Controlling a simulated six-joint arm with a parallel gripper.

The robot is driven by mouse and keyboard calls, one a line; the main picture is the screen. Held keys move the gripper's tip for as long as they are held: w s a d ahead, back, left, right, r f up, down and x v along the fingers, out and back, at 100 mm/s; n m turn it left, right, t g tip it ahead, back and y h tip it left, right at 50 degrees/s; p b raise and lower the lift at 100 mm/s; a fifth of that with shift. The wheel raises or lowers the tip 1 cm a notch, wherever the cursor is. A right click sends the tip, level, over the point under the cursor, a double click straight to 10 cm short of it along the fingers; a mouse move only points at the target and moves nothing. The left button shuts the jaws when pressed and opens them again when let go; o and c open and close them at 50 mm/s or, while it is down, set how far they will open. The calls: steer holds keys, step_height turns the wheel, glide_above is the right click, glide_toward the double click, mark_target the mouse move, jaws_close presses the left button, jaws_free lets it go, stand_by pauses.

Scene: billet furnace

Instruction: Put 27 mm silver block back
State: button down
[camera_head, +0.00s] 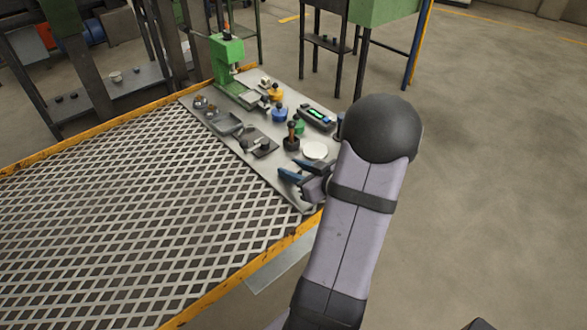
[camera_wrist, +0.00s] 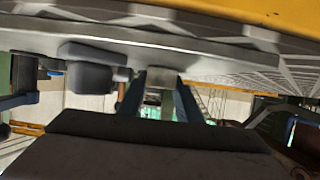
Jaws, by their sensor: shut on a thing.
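My gripper (camera_head: 290,170) is at the near right end of the grey board (camera_head: 200,99) in the head view, low over it. Its two blue fingers point left. In the wrist view, my gripper (camera_wrist: 160,98) is shut on a small grey block, which looks like the silver block (camera_wrist: 159,80), held between the fingertips. The block cannot be made out in the head view, and its size cannot be read. Whether it touches the board is unclear.
The board holds a green press (camera_head: 226,55), a dark tray (camera_head: 258,144), a white disc (camera_head: 315,151), a black piece with an orange handle (camera_head: 291,140), a blue knobbed piece (camera_head: 279,114) and a device with a green display (camera_head: 316,117). The mesh tabletop (camera_head: 140,210) to the left is clear.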

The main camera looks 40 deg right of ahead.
steer(key=c, duration=1.3)
jaws_free()
steer(key=shift+r, duration=0.2)
steer(key=p+v, duration=0.1)
steer(key=v, duration=1.1)
steer(key=shift+p, duration=0.4)
